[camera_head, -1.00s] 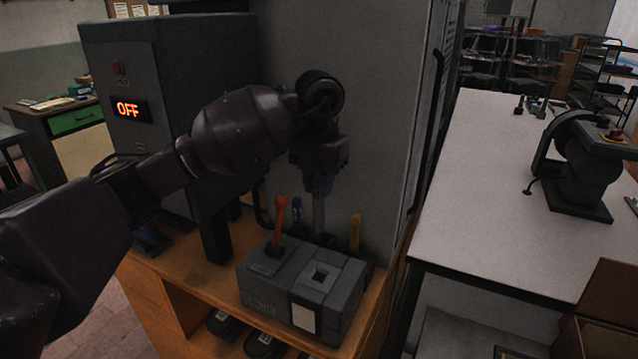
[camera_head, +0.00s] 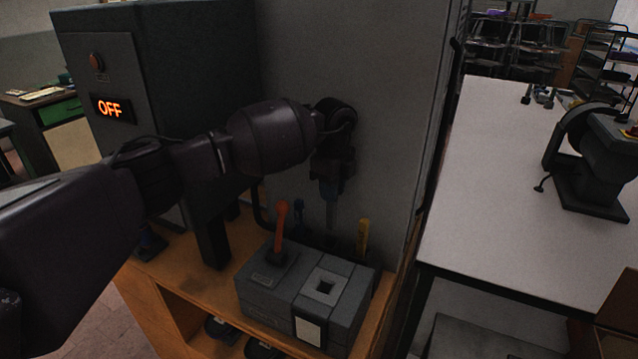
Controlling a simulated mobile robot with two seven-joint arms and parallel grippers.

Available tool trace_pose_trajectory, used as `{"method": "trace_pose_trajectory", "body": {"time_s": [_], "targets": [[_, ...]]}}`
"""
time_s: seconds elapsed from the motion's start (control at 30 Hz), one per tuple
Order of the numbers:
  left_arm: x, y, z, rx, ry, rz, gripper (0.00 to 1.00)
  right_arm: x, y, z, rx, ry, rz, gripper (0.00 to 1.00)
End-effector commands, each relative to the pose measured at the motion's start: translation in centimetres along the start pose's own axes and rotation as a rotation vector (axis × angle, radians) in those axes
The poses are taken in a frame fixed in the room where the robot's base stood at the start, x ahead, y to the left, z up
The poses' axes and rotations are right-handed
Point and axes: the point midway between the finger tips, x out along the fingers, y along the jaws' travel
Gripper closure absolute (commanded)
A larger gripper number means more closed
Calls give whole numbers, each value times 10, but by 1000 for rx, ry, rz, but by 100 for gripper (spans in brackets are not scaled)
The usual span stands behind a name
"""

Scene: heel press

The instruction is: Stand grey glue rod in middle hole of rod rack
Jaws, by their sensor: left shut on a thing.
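My left gripper (camera_head: 329,188) is shut on the grey glue rod (camera_head: 332,213) and holds it upright behind the grey box. A blue rod (camera_head: 299,212) stands to its left and a yellow rod (camera_head: 363,237) to its right, with the grey rod between them. The dark rod rack (camera_head: 328,241) shows only as a strip behind the box, which hides most of it. The rod's lower end is dim, and I cannot tell whether it is in the middle hole. My right gripper is out of view.
The grey box (camera_head: 262,297) with an orange lever (camera_head: 281,226) and a square opening stands in front on the wooden bench (camera_head: 187,268). A grey cabinet (camera_head: 110,62) showing OFF is at left. A pale table (camera_head: 500,205) with a dark machine (camera_head: 590,165) is at right.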

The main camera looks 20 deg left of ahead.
Motion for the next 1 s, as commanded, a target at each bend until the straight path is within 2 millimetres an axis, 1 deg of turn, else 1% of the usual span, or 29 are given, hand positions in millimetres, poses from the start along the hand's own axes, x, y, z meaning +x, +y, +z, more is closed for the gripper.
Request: {"method": "trace_pose_trajectory", "body": {"time_s": [0.1,0.3,0.67,1.0], "targets": [[5,-8,-2,-92,0,0,100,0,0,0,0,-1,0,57],[10,-14,-4,-167,0,-1,100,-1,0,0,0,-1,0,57],[19,-14,-4,-173,1,1,100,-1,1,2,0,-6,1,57],[38,-14,-3,-172,1,0,100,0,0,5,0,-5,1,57]]}}
